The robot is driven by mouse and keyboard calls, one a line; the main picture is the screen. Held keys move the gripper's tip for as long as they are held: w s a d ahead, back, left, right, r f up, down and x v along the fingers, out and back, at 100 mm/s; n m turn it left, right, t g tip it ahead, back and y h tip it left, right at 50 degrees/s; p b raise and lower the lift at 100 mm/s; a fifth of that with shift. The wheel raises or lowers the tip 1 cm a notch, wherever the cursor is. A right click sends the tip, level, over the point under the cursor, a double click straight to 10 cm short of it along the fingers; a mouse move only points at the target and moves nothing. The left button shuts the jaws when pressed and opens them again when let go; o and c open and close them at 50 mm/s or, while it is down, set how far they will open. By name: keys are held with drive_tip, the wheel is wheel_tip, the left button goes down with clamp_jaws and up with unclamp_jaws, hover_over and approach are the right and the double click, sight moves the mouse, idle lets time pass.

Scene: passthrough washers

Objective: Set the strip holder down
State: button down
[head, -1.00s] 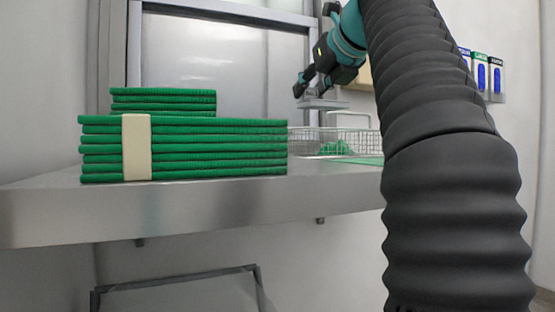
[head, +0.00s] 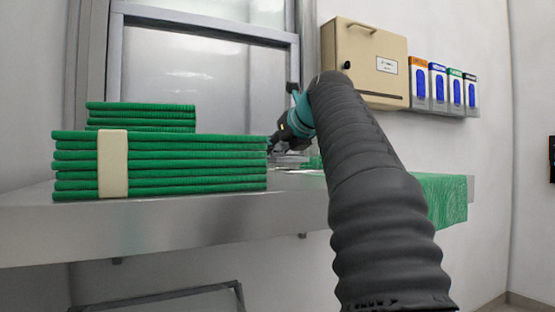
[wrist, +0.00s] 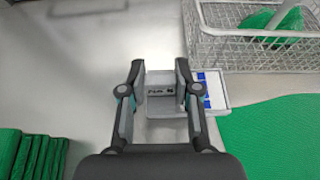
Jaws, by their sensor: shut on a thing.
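The strip holder (wrist: 161,93) is a small light-grey piece with a dark printed label, between my fingers in the wrist view. My gripper (wrist: 161,78) is shut on it, one finger on each side. In the head view my gripper (head: 277,145) is low over the steel shelf (head: 180,222), just right of the green stack. A grey piece (head: 291,160), which looks like the holder, shows below it. I cannot tell whether its base touches the shelf. A white piece with blue squares (wrist: 214,90) lies beside my right finger, partly hidden by it.
Folded green cloths (head: 200,160) with a cream band stand left; their edge also shows in the wrist view (wrist: 35,155). A wire basket (wrist: 250,50) with green cloth is upper right. A green cloth (wrist: 275,135) lies right. Bare steel is left of the gripper. A beige cabinet (head: 365,60) hangs behind.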

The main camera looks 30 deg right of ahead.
sight(280, 158)
drive_tip(key=shift+f, duration=1.4)
drive_tip(key=shift+f, duration=0.3)
drive_tip(key=c, duration=0.8)
unclamp_jaws()
drive_tip(key=shift+r, duration=0.1)
